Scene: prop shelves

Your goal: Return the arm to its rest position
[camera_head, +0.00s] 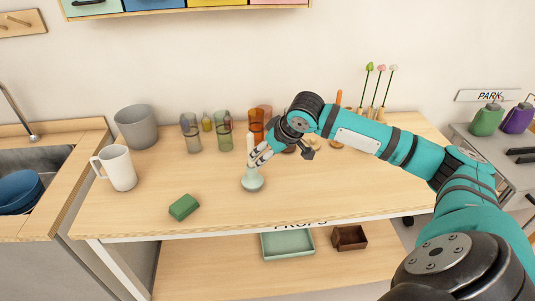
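My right arm (425,160), teal with dark joints, reaches in from the right over the wooden table. Its gripper (258,153) is low over the table, right at a pale green holder (252,181) with a white upright stick (250,142). The holder stands upright on the table. The fingers overlap the holder's upper part in this view, and I cannot tell whether they touch it or how far they are apart. My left arm and gripper are not in view.
A white mug (118,168), a grey pot (137,127) and a green sponge (184,207) are on the left. Glasses, including a green one (223,132), and small vases with flowers (381,88) line the back. The front right of the tabletop (350,190) is clear.

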